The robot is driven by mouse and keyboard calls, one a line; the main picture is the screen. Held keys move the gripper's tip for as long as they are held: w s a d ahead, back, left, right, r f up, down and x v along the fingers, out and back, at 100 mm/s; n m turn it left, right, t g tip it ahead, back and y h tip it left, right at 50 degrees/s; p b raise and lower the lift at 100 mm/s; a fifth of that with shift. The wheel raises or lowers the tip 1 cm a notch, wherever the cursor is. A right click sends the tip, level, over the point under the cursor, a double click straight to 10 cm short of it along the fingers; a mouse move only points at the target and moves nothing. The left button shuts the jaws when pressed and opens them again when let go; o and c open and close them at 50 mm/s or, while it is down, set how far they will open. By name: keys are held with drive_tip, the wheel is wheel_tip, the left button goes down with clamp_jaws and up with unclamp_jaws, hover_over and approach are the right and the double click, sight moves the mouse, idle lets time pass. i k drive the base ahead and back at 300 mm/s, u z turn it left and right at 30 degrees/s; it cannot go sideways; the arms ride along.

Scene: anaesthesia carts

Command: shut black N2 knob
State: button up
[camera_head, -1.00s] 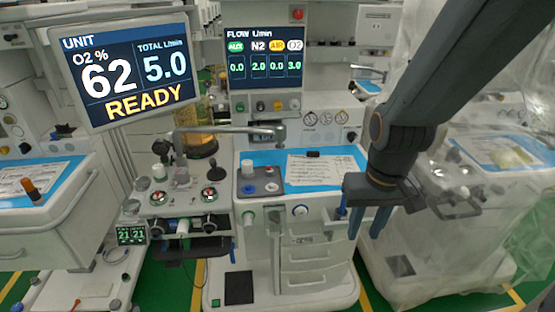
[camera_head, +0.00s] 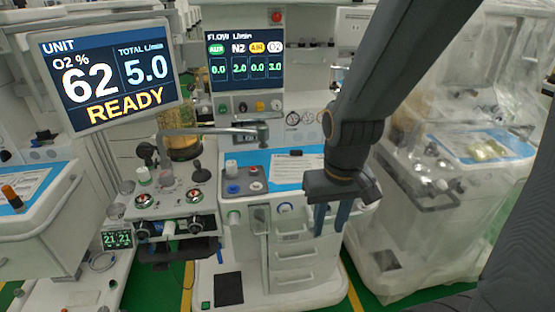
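The black N2 knob (camera_head: 242,107) is small and sits in the row of knobs under the flow screen (camera_head: 244,60). The screen reads N2 2.0, AUX 0.0, AIR 0.0 and O2 3.0. My gripper (camera_head: 331,222) hangs with its blue fingers pointing down, in front of the right side of the cart. It is below and to the right of the knob and well apart from it. The fingers are apart with nothing seen between them.
A large monitor (camera_head: 108,75) reads O2 62%, total 5.0 and READY. A grey jointed arm (camera_head: 215,131) crosses just below the knob row. A plastic-draped cart (camera_head: 440,200) stands at right.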

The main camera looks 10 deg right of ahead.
sight(243, 106)
drive_tip(key=z, duration=1.7)
drive_tip(key=k, duration=0.8)
drive_tip(key=u, duration=1.25)
drive_tip(key=i, duration=0.5)
drive_tip(key=z, duration=0.1)
